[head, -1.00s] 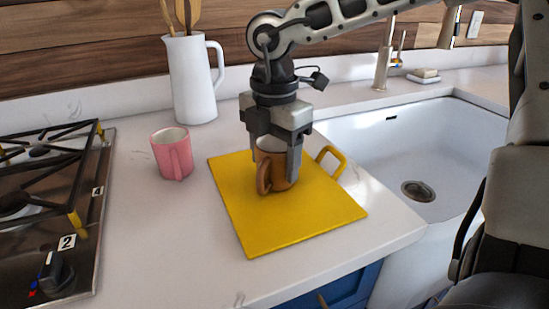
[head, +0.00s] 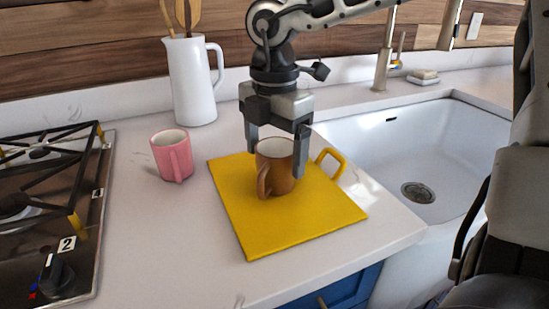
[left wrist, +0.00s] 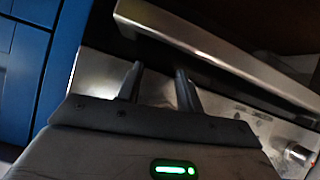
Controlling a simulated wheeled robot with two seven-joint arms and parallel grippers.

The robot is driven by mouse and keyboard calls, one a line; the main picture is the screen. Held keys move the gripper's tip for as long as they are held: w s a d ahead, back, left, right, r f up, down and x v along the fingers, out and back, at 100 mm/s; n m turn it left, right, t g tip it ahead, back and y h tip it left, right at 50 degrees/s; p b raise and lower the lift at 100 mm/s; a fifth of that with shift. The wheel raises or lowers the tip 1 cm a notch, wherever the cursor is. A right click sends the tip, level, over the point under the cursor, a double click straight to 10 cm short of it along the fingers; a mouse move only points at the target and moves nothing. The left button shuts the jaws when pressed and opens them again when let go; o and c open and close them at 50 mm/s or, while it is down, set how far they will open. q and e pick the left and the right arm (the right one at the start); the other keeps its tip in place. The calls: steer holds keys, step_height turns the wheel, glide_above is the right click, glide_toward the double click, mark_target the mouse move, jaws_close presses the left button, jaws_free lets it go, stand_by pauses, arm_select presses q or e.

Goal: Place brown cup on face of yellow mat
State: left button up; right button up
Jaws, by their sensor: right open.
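The brown cup (head: 277,180) stands upright on the face of the yellow mat (head: 288,228), near its back half, with its handle toward the front left. My right gripper (head: 276,162) is open, with its fingers on either side of the cup's upper part. I cannot tell whether either finger touches the cup. In the left wrist view, my left gripper (left wrist: 160,82) shows two fingers apart with nothing between them. It is away from the cup and mat, in front of a metal handle bar.
A pink cup (head: 173,155) stands left of the mat, with a white pitcher (head: 193,82) of utensils behind it. A stove (head: 45,200) is at the left and a white sink (head: 415,150) at the right. The counter in front of the pink cup is clear.

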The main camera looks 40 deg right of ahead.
step_height(320, 180, up, 10)
steer(key=shift+p, duration=0.3)
steer(key=shift+f, duration=0.15)
stand_by(0.3)
